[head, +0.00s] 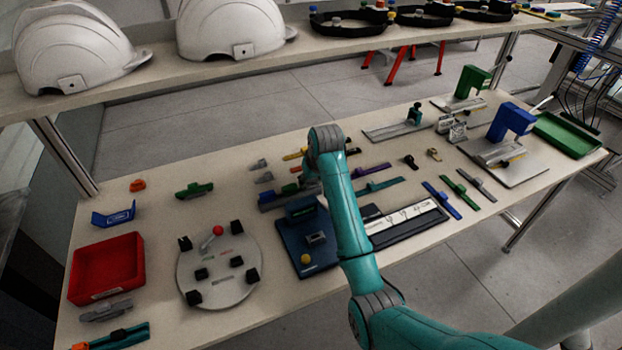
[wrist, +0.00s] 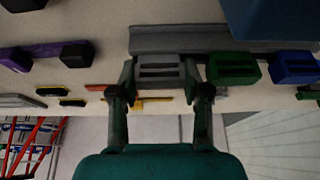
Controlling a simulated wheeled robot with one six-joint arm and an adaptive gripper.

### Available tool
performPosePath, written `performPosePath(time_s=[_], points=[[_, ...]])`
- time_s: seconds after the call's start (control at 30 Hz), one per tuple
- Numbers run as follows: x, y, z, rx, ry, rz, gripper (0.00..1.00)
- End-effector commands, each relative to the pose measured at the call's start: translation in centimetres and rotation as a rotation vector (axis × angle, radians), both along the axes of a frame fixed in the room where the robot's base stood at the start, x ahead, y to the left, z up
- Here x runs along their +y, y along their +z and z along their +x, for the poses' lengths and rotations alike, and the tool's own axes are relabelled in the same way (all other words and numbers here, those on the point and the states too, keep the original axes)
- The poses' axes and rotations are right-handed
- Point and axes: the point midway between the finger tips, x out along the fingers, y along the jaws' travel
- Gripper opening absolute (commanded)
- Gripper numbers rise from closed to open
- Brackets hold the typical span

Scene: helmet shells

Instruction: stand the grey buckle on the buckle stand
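The grey buckle (wrist: 160,70) is in the wrist view, at the left end of a row with a green buckle (wrist: 232,68) and a blue buckle (wrist: 292,67) along a grey rail (wrist: 180,40). My gripper (wrist: 160,76) has one finger on each side of the grey buckle. The fingertips are very close to its sides; I cannot tell whether they press on it. In the head view my gripper is mostly hidden behind my arm, beside the rail (head: 272,205).
A tall blue block (head: 301,207) stands close in front of the rail. A round plate (head: 218,292) with black blocks and a red tray (head: 107,269) are to the left. A purple strap (head: 371,169) lies to the right. A shelf with white helmet shells (head: 70,45) runs behind.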

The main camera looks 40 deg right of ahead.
Motion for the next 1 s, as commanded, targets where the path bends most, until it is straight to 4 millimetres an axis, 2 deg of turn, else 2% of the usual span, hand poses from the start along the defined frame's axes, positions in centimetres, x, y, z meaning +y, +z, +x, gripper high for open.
performPosePath(time_s=[0.03,0.1,0.13,0.4,0.53,0.9,1.0], points=[[0.0,0.0,0.0,0.0,0.0,0.0,0.57],[0.0,0.0,0.0,0.0,0.0,0.0,0.74],[0.0,0.0,0.0,0.0,0.0,0.0,0.76],[0.0,0.0,0.0,0.001,0.0,0.0,0.76],[0.1,0.6,-0.2,0.0,0.0,0.0,0.76],[0.6,5.6,-2.2,-0.002,0.0,-0.001,0.76],[0.7,6.5,-2.5,-0.001,0.0,0.0,0.76]])
